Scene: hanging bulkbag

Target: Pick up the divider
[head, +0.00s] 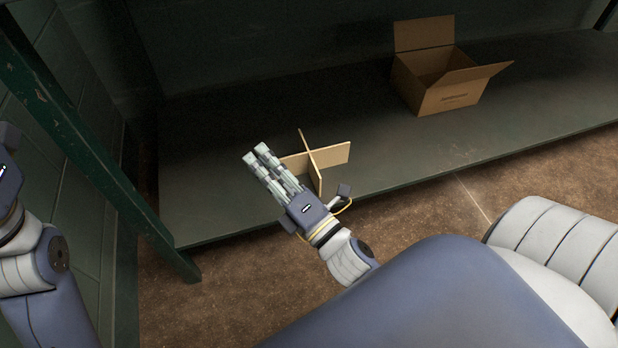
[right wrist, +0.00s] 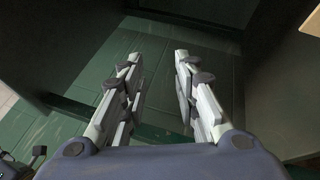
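The divider (head: 331,154) is a tan cross of interlocked panels, standing on the dark shelf in the middle of the head view. My right gripper (head: 254,156) is just left of it and in front, partly covering its left panel. In the right wrist view the two fingers of my right gripper (right wrist: 158,58) are apart with nothing between them. A tan corner (right wrist: 311,20) shows at the top right there; I cannot tell whether it is the divider. Only the base of my left gripper (head: 6,172) shows at the left edge of the head view; its fingers are out of frame.
An open cardboard box (head: 445,94) stands on the dark green shelf (head: 540,110) at the back right. A green metal post (head: 85,145) rises at the left, near a block wall. The shelf between divider and box is clear. Brown floor (head: 200,310) lies in front.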

